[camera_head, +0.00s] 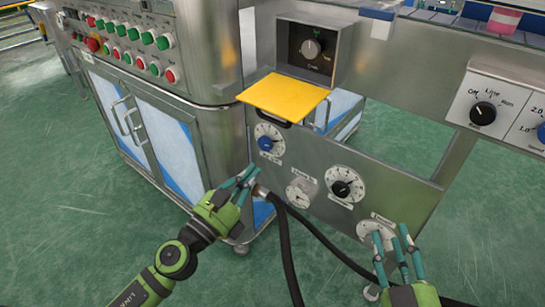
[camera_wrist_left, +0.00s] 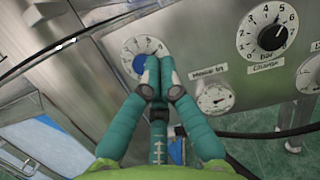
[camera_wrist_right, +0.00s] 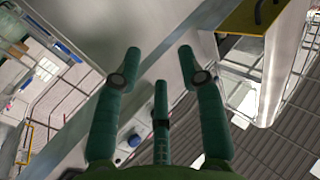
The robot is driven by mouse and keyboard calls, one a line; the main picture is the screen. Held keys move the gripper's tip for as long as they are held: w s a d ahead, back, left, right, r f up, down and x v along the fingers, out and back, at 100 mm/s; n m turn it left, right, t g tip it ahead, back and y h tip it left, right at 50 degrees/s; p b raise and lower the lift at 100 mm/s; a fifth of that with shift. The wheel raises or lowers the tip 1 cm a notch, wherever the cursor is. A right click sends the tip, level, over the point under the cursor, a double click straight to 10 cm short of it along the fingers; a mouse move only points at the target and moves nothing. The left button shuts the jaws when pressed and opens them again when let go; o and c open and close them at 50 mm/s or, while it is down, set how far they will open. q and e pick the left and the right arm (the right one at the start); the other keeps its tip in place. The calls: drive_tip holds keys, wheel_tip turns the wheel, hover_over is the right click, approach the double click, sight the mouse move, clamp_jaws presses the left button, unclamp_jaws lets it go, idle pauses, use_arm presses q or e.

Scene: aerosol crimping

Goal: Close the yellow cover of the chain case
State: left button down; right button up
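The yellow cover (camera_head: 285,97) stands out flat from the steel panel, open, below the grey box with a knob (camera_head: 313,45). A black handle (camera_head: 270,118) is under its near edge. The cover also shows at the top right of the right wrist view (camera_wrist_right: 240,20). My left gripper (camera_head: 251,175) is below and left of the cover, apart from it; its fingertips are together and empty in the left wrist view (camera_wrist_left: 155,72). My right gripper (camera_head: 390,233) is low in front of the panel, right of the cover, with fingers spread and empty in the right wrist view (camera_wrist_right: 160,65).
The panel carries a blue-knobbed dial (camera_head: 267,143), a black-knobbed dial (camera_head: 342,188) and gauges. Black hoses (camera_head: 288,250) hang below it. A steel cabinet (camera_head: 150,110) with several red and green buttons stands at left. Open green floor (camera_head: 80,220) lies in front of the cabinet.

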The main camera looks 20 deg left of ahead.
sight(284, 105)
use_arm(q)
drive_tip(key=w+d+r+m+p, duration=0.1)
drive_tip(key=w+d+r+p, duration=0.2)
drive_tip(key=w+r+p, duration=0.2)
wheel_tip(284, 105, up, 2)
drive_tip(key=shift+w+r+h, duration=0.1)
drive_tip(key=shift+w+h, duration=0.3)
drive_tip(key=shift+w, duration=0.3)
use_arm(e)
drive_tip(key=s+d+f+m+g+h, duration=0.1)
drive_tip(key=s+d+f+g+h, duration=0.1)
drive_tip(key=s+d+f+g, duration=0.2)
drive_tip(key=s+d+f+m+g+h, duration=0.1)
drive_tip(key=s+d+f+g+h, duration=0.2)
drive_tip(key=s+f+g, duration=0.7)
wheel_tip(284, 105, down, 5)
drive_tip(key=shift+s+d+f+g, duration=0.1)
drive_tip(key=shift+s+d+g, duration=0.25)
drive_tip(key=shift+d, duration=0.75)
use_arm(q)
drive_tip(key=shift+d, duration=0.1)
use_arm(e)
drive_tip(key=shift+w+f, duration=0.1)
drive_tip(key=shift+f, duration=0.15)
